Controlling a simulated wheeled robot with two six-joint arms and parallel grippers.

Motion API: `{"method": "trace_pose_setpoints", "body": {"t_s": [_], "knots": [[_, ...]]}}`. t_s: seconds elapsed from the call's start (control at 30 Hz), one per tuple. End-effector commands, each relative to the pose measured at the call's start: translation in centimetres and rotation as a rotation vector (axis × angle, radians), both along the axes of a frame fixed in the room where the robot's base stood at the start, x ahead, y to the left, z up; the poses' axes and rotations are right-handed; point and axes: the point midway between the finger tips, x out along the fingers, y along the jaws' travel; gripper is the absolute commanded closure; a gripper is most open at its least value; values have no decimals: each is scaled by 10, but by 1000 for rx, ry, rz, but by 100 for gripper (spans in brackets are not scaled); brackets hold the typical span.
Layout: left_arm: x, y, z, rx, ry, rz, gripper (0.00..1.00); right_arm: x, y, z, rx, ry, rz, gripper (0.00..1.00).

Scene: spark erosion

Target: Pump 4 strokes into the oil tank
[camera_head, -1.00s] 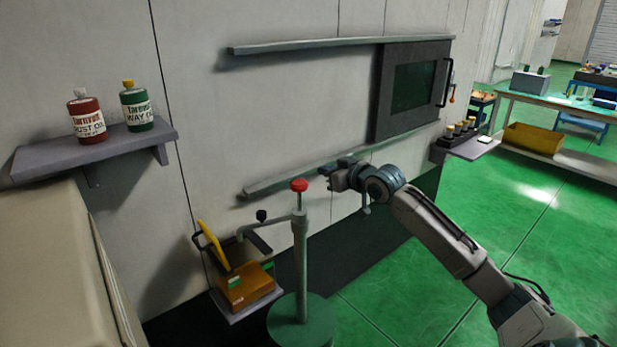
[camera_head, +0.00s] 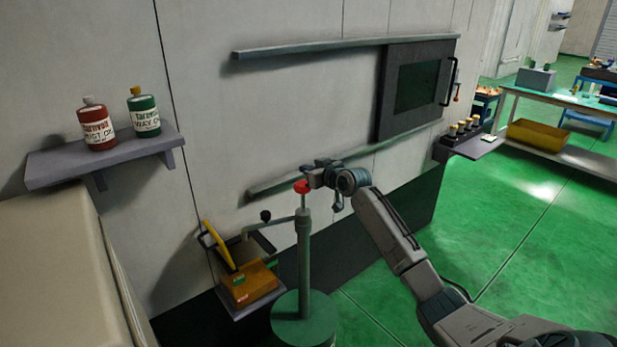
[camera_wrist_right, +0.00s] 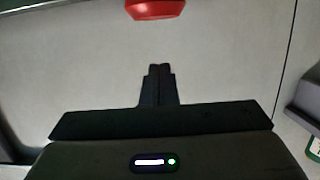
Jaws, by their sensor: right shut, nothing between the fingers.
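A green hand pump (camera_head: 303,255) stands upright on a round green base, with a red knob (camera_head: 302,187) on a thin rod at its top. Its spout points left toward an amber oil tank (camera_head: 250,287) whose yellow lid stands open. My right gripper (camera_head: 308,176) is at the red knob, just right of and about level with it; I cannot tell whether they touch. In the right wrist view the shut fingers (camera_wrist_right: 160,72) are empty, and the red knob (camera_wrist_right: 154,8) shows beyond them at the top edge. My left gripper is not in view.
A wall shelf (camera_head: 110,165) at left holds a red bottle (camera_head: 97,124) and a green bottle (camera_head: 143,112). A sliding door (camera_head: 415,90) with rails is on the wall behind. A small shelf (camera_head: 470,147) with several capped items is at right.

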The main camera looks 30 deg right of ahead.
Motion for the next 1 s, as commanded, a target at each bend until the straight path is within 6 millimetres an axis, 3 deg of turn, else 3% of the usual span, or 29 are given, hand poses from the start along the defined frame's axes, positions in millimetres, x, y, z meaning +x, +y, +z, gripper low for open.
{"method": "trace_pose_setpoints", "body": {"t_s": [0.1,0.23,0.67,0.83,1.0], "knots": [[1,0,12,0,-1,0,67,-3,-1,-20,1,7,-1,100],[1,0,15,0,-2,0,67,-3,-1,-33,-1,4,-2,100],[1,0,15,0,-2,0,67,-3,-1,-40,0,3,-1,100],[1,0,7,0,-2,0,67,-3,-1,-48,0,3,-1,100],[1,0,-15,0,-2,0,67,-3,-1,-68,-2,4,-1,100]]}}
